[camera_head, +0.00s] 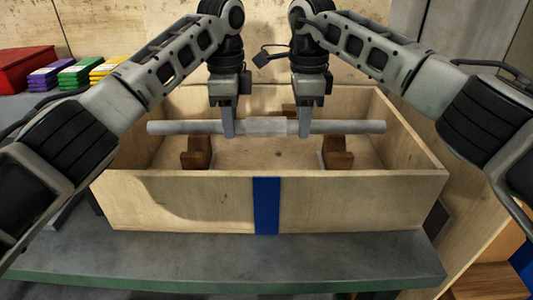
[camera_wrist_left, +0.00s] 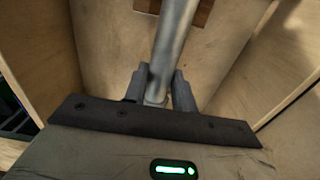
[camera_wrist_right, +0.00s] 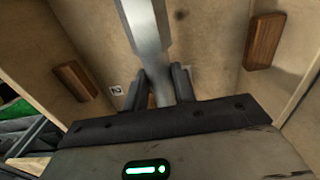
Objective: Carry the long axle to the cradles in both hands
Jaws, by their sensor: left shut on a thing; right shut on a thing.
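The long axle (camera_head: 262,126), a grey rod with a thicker middle, lies level from left to right inside the open wooden box. My left gripper (camera_head: 228,128) is shut on it left of centre, and my right gripper (camera_head: 304,128) is shut on it right of centre. The axle also runs away from the jaws in the left wrist view (camera_wrist_left: 175,45) and the right wrist view (camera_wrist_right: 145,30). Two brown wooden cradles, left (camera_head: 197,153) and right (camera_head: 337,153), stand below the axle, outside the grippers. I cannot tell whether the axle touches them.
The box's front wall (camera_head: 180,203) carries a blue strip (camera_head: 267,205) and stands on a grey bench (camera_head: 220,255). A small brown block (camera_head: 289,110) shows behind the axle. A red box (camera_head: 25,68) and coloured stacks (camera_head: 75,75) sit at the back left.

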